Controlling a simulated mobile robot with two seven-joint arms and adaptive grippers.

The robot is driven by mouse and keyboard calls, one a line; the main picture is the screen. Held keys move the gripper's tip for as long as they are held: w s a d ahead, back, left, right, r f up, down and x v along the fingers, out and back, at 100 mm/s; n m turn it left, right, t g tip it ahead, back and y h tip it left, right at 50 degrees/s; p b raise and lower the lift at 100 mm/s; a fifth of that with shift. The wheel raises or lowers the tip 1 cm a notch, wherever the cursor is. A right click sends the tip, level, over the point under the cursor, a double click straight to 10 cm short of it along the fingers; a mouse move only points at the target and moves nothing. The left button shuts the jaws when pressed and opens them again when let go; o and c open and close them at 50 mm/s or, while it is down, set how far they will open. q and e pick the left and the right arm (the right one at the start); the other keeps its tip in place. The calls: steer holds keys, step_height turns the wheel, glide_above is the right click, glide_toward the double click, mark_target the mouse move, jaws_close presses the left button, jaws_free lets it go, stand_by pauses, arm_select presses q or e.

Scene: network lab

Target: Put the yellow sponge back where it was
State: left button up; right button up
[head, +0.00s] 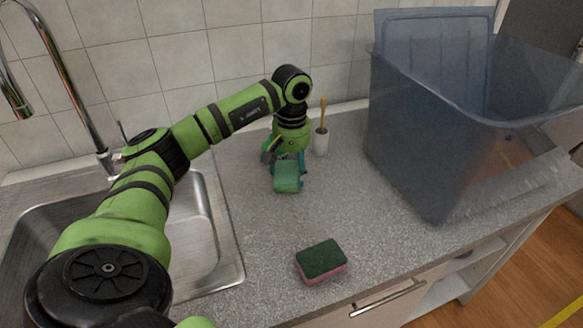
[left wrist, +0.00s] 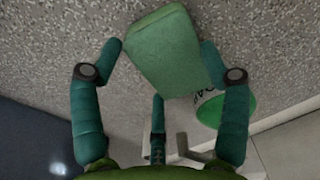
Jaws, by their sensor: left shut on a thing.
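My left gripper (head: 287,172) is shut on a green block-shaped sponge (head: 287,178), over the counter right of the sink. In the left wrist view the green sponge (left wrist: 165,50) sits tilted between the fingertips, and only green faces show. I cannot tell from the head view whether it touches the counter. A small yellow-edged thing (head: 273,146) shows beside the gripper, mostly hidden; I cannot tell what it is. A pink sponge with a dark green top (head: 321,260) lies near the counter's front edge. No clearly yellow sponge shows. My right gripper is not in view.
A large translucent bin (head: 420,150) fills the right of the counter. The steel sink (head: 228,235) and faucet (head: 75,95) are left. The counter (head: 265,225) between gripper and pink sponge is clear.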

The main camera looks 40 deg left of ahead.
mark_target(292, 172)
arm_select(q)
steer(key=shift+f, duration=0.15)
steer(key=o, duration=1)
step_height(292, 172, up, 12)
steer(key=shift+r, duration=0.2)
